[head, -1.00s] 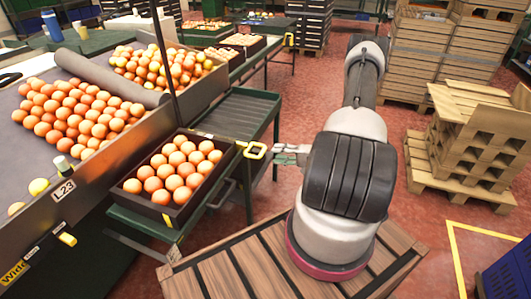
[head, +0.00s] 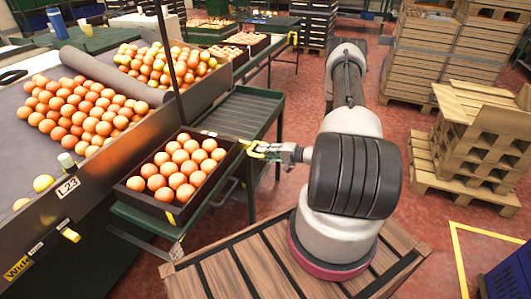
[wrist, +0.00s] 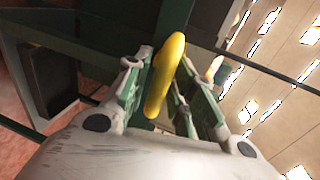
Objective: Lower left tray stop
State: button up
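My gripper (head: 268,152) is at this handle, reaching in from the right. In the wrist view the yellow handle (wrist: 166,72) stands between the two fingers (wrist: 160,92). The fingers are apart. The handle lies close to the left finger, and a gap shows on its right. Whether the left finger touches it I cannot tell. Part of the loop is hidden by the fingers in the head view.
An empty roller section (head: 240,108) lies behind the tray. Wooden pallets (head: 480,140) stand at right.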

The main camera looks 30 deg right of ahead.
grip_shut()
jog(key=shift+f, duration=2.5)
jog(key=shift+o, duration=2.4)
grip_release()
jog(key=shift+f, duration=0.1)
jog(key=shift+s+d, duration=0.1)
jog(key=v, duration=1.1)
jog(key=shift+s+d, duration=0.25)
jog(key=shift+s, duration=0.1)
